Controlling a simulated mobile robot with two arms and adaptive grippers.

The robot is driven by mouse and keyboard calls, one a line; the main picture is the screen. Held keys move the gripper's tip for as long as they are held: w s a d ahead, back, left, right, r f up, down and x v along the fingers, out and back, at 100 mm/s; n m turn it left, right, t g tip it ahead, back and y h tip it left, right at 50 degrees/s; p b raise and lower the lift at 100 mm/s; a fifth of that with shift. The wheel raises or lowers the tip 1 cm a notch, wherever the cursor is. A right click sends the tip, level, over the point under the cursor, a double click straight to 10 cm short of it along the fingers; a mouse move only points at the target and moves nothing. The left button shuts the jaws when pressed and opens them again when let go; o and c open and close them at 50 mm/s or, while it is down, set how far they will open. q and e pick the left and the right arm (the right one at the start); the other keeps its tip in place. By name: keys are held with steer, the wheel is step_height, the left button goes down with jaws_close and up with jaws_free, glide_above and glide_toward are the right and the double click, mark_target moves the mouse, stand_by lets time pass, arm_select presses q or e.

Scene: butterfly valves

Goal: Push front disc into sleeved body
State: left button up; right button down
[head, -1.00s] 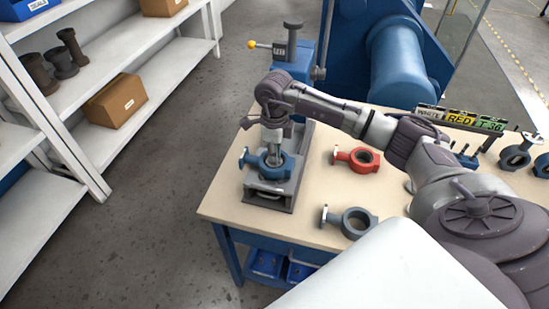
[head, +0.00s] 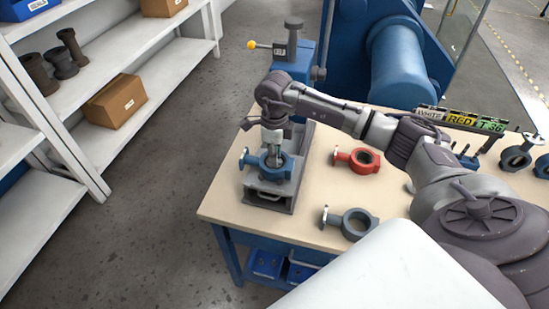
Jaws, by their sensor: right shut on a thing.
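A blue valve body (head: 286,170) lies in a grey metal fixture (head: 268,197) at the table's front left corner, its ring opening facing up. My right gripper (head: 273,161) reaches down over the opening of this body from above. Its fingers are shut on a disc, which is mostly hidden by the fingers and the ring. I cannot tell how deep the disc sits or whether it touches the sleeve. The sleeve inside the ring is too small to make out. My left gripper is out of view.
A red valve body (head: 367,167) and a dark grey one (head: 360,214) lie on the table (head: 310,225) to the right. Dark bodies (head: 515,158) stand at the far right beside a label rack (head: 460,119). A blue press (head: 291,66) rises behind the fixture. Shelves (head: 130,60) stand left.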

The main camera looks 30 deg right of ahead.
steer(key=c, duration=1.1)
jaws_free()
steer(key=shift+o, duration=0.2)
steer(key=shift+r, duration=0.15)
steer(key=shift+r+p, duration=2.1)
steer(key=shift+r, duration=1.35)
